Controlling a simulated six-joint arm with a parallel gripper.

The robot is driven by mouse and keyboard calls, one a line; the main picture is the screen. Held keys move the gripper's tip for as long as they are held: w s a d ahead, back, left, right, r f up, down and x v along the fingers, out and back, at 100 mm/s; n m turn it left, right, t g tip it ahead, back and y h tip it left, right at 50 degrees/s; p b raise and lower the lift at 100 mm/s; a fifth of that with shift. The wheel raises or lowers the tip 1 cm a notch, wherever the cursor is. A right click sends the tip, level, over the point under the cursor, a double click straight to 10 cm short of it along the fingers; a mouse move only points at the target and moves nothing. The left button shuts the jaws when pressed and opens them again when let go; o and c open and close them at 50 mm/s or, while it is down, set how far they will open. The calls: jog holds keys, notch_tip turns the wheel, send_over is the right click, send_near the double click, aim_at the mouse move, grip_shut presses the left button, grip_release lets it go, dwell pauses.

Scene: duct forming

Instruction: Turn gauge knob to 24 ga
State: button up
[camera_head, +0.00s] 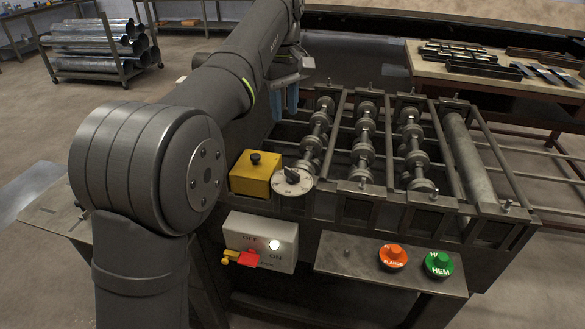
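The gauge knob (291,175) is a black pointer knob on a round pale dial plate (302,186) at the machine's near left corner. The dial's markings are too small to read, so I cannot tell which gauge it points to. My gripper (286,104) has blue fingers pointing down, above and behind the knob, over the left end of the rollers. The fingers appear a little apart with nothing visible between them. My gripper is not touching the knob.
A yellow box (252,174) with a black knob stands just left of the dial. Below are a grey OFF/ON switch box (262,238) with a red-and-yellow handle, an orange button (392,257) and a green HEM button (438,264). Roller shafts (363,140) lie behind and right.

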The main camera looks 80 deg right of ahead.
aim_at(293, 171)
jog(key=shift+n, duration=0.3)
jog(key=f, duration=0.5)
jog(key=s+f, duration=0.1)
jog(key=f, duration=1.1)
jog(key=shift+s+d+f, duration=0.1)
jog(key=shift+s+f, duration=0.05)
jog(key=shift+s, duration=0.25)
grip_shut()
